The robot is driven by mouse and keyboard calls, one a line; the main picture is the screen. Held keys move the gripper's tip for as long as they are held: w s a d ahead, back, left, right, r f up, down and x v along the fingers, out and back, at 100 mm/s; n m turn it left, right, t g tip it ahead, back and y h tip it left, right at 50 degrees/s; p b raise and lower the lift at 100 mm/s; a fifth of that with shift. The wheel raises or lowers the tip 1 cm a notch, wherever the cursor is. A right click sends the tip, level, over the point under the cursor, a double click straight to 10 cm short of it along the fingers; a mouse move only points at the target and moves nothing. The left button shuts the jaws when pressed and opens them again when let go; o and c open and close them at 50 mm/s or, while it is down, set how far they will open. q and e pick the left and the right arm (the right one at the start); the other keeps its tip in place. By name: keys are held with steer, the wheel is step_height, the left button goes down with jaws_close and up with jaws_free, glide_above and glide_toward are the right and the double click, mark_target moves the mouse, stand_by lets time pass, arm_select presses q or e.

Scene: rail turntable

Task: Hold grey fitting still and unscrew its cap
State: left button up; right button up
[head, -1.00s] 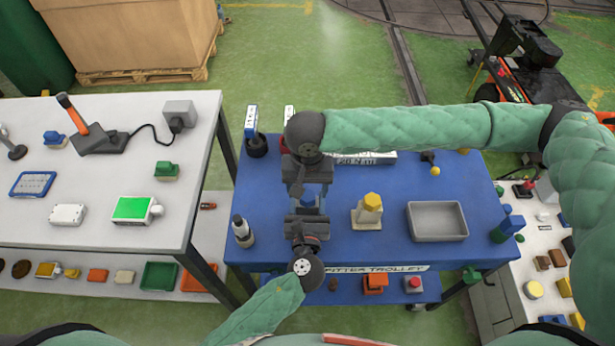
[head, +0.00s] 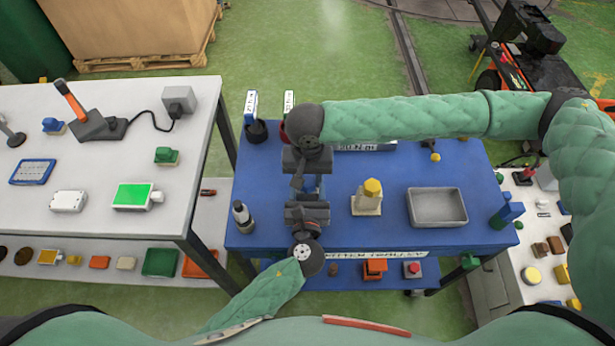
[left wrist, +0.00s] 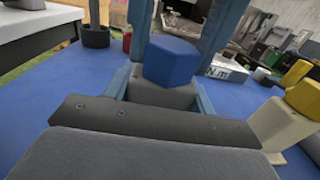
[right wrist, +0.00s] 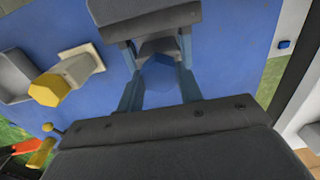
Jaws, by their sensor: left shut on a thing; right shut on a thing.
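The grey fitting (left wrist: 160,93) stands upright between my two grippers, with its blue six-sided cap (left wrist: 172,62) on top. My left gripper (left wrist: 162,98) is shut on the grey body, low down. My right gripper (right wrist: 160,80) reaches in from the far side, its fingers on either side of the blue cap (right wrist: 157,74), shut on it. In the head view my left gripper (head: 308,208) is at the near side and my right gripper (head: 308,180) at the far side. There, both grippers mostly hide the fitting. Whether the cap's thread shows cannot be told.
On the blue trolley top, a cream fitting with a yellow cap (head: 367,198) and a grey tray (head: 438,222) stand to the right. Front middle is bare.

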steer(key=n, duration=0.6)
stand_by(0.5)
steer(key=n, duration=0.6)
steer(key=n, duration=0.6)
stand_by(0.4)
steer(key=n, duration=0.6)
stand_by(0.4)
